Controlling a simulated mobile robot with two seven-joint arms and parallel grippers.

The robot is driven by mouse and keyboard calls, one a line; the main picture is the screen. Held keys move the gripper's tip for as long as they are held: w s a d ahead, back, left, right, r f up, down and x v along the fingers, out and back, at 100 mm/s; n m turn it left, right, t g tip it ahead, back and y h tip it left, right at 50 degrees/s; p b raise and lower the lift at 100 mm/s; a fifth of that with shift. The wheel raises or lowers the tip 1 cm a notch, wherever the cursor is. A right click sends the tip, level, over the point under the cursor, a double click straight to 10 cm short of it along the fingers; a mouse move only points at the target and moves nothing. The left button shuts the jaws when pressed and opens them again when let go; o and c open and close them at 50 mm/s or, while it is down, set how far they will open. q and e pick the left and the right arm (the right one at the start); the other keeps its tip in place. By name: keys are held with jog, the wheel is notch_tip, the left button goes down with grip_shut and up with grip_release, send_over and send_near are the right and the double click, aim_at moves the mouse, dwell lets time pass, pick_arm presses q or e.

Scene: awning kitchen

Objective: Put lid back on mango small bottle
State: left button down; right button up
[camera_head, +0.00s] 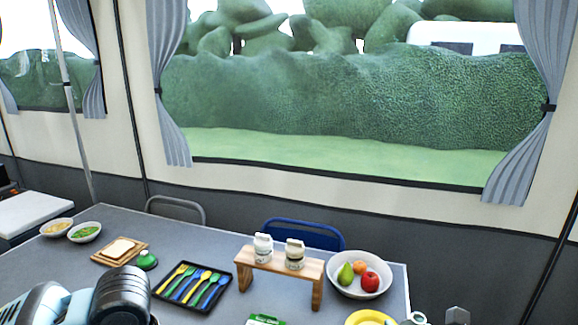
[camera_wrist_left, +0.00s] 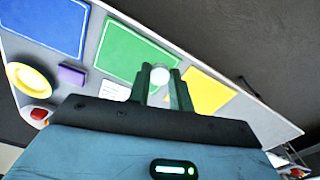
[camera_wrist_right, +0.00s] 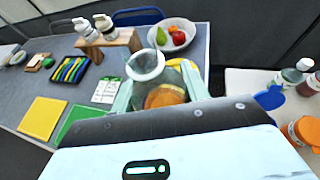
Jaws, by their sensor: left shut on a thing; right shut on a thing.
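In the right wrist view my right gripper (camera_wrist_right: 165,92) is shut on a clear glass bottle with orange contents (camera_wrist_right: 165,97), the mango small bottle. Its pale, round mouth (camera_wrist_right: 145,64) points toward the table's far side and looks uncovered. In the left wrist view my left gripper (camera_wrist_left: 160,80) is shut on a small round white thing (camera_wrist_left: 160,74), which looks like the lid. It is seen over a green mat, and the bottle is not in that view. In the head view my left arm shows at lower left, but its fingertips are out of frame.
A wooden stand (camera_head: 278,264) with two small white bottles, a fruit bowl (camera_head: 360,285) and a cutlery tray (camera_head: 193,287) are on the table. Green (camera_wrist_left: 140,48), yellow (camera_wrist_left: 205,92) and blue mats lie nearer. Capped bottles (camera_wrist_right: 293,75) stand on a side surface at right.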

dwell(0.5)
jog(key=s+a+f+n+g+y, duration=0.1)
jog(key=a+n+y, duration=0.3)
jog(key=a, duration=0.4)
jog(key=s+a+f+n+g+y, duration=0.1)
jog(key=a+n+y, duration=0.3)
jog(key=a, duration=0.4)
jog(key=shift+g+y, duration=0.4)
jog(key=shift+g, duration=0.2)
jog(key=shift+d, duration=0.1)
pick_arm(q)
jog(key=w+d+r, duration=0.2)
jog(key=d+r, duration=0.6)
jog(key=d, duration=0.6)
jog(key=w+d+r, duration=0.2)
jog(key=d+r, duration=0.7)
jog(key=d, duration=0.5)
jog(key=shift+w, duration=0.35)
jog(key=shift+f, duration=1.9)
jog(key=shift+s, duration=0.1)
